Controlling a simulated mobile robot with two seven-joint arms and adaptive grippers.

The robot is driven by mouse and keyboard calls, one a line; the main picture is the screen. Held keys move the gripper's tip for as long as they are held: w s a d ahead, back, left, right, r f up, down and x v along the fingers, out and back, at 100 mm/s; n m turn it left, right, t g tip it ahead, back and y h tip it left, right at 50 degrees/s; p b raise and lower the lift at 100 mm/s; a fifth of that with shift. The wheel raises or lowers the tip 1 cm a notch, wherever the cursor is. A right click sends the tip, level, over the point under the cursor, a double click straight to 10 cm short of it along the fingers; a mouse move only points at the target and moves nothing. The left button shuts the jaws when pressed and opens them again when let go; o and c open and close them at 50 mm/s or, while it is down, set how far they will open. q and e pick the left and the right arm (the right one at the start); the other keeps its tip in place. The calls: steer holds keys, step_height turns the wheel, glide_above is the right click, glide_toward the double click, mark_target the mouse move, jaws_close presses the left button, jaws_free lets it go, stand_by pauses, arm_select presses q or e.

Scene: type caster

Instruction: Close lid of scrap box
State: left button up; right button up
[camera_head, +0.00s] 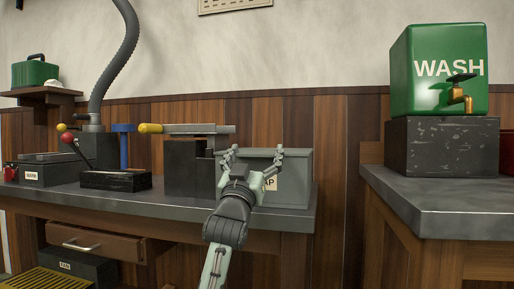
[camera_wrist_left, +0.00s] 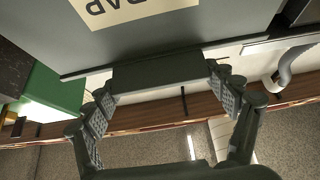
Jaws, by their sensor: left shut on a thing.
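The scrap box (camera_head: 297,180) is a grey box on the left bench, with a pale label ending in "AP". Its label (camera_wrist_left: 130,8) shows upside down in the left wrist view. My left gripper (camera_head: 253,158) is at the front of the box and covers part of it. In the left wrist view, its spread fingers (camera_wrist_left: 163,92) are at the two ends of a dark grey block (camera_wrist_left: 160,76) by the box's edge. I cannot tell whether this block belongs to the lid, nor how far the lid is open. My right gripper is not in view.
A dark block with a yellow-ended bar (camera_head: 185,129) stands left of the box. The left bench (camera_head: 150,197) also holds a red-knobbed lever (camera_head: 68,135). A gap separates the benches.

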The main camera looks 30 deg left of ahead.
arm_select(q)
steer(key=shift+w+d+f, duration=0.15)
steer(key=shift+f, duration=0.65)
steer(key=o, duration=1.6)
steer(key=shift+c, duration=0.2)
steer(key=shift+r, duration=0.15)
steer(key=v, duration=1.2)
